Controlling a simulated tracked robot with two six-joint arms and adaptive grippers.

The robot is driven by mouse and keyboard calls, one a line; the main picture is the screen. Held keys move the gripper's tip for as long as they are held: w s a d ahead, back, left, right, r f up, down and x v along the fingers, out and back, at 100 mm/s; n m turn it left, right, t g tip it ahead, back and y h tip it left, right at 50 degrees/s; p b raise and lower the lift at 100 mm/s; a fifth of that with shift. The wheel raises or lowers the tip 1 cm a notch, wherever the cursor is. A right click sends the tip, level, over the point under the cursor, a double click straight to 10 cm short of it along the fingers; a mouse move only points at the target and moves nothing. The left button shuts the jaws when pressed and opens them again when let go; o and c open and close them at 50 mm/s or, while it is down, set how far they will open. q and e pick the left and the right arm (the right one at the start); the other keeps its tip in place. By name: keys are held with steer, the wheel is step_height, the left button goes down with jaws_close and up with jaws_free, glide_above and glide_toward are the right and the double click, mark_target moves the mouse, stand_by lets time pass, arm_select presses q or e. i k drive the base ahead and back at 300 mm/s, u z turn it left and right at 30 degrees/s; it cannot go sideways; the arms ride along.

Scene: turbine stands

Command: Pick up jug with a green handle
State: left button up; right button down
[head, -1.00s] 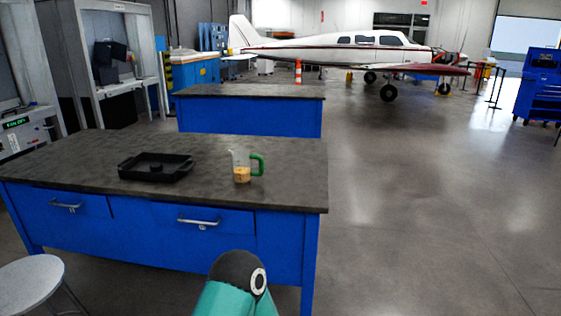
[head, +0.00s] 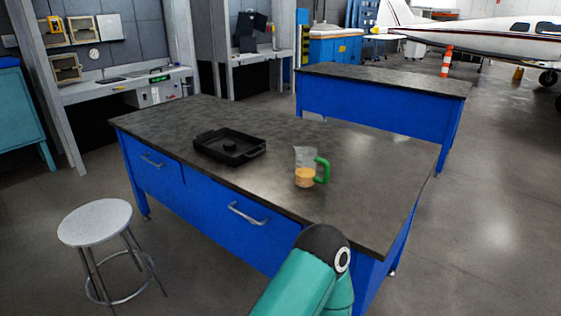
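The jug with a green handle (head: 305,168) stands upright on the dark top of the blue workbench (head: 390,205). It is clear, with an orange-yellow content in its lower part, and its green handle (head: 322,169) faces right. A teal and black arm part of mine rises from the bottom of the head view, in front of the bench's near edge. Neither of my grippers shows, and nothing is touching the jug.
A black tray (head: 213,153) with handles sits left of the jug on the bench. A round stool (head: 95,222) stands at the front left. A second blue bench (head: 380,112) is behind, and an airplane (head: 490,40) is at the back right. The floor on the right is clear.

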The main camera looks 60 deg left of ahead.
mark_target(307, 159)
steer(key=u, duration=0.2)
steer(key=i, duration=0.7)
steer(key=u, duration=0.45)
steer(key=k, duration=0.9)
steer(key=u, duration=0.2)
steer(key=i, duration=0.8)
